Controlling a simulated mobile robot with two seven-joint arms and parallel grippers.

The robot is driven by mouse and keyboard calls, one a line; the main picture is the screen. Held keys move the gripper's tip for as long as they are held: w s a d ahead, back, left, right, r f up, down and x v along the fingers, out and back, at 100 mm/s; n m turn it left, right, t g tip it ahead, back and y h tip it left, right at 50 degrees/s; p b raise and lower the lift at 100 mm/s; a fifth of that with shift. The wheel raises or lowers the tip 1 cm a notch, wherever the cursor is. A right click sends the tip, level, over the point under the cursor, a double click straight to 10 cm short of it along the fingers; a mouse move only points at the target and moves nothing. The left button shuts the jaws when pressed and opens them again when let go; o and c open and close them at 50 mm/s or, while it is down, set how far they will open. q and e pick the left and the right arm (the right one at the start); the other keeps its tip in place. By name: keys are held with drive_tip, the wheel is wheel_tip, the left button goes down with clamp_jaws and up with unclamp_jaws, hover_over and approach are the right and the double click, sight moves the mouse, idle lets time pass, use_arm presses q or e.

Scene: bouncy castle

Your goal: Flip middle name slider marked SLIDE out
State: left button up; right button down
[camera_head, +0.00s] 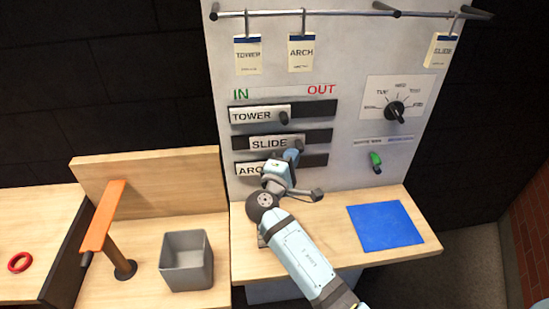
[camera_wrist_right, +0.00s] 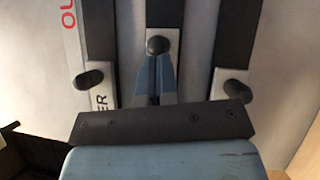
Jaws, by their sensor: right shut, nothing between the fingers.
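The middle name slider marked SLIDE (camera_head: 269,144) sits in its dark track on the upright board, partway between the left and right ends. Its dark knob (camera_head: 299,145) is at the plate's right end; the knob also shows at the top centre of the right wrist view (camera_wrist_right: 158,45). My right gripper (camera_head: 292,156) is shut and empty. In the right wrist view its fingertips (camera_wrist_right: 155,62) are right beside the knob, on its IN side; I cannot tell whether they touch. My left gripper is not in view.
The TOWER slider (camera_head: 259,115) is above, at the left of its track. The ARCH slider (camera_head: 249,169) is below, partly hidden by my right arm. A dial (camera_head: 396,109) and a green knob (camera_head: 376,159) are at right. A blue mat (camera_head: 384,227) lies on the shelf below.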

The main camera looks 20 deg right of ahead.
drive_tip(key=s+d, duration=0.2)
drive_tip(key=d, duration=0.4)
drive_tip(key=shift+d, duration=0.25)
drive_tip(key=shift+w, duration=0.1)
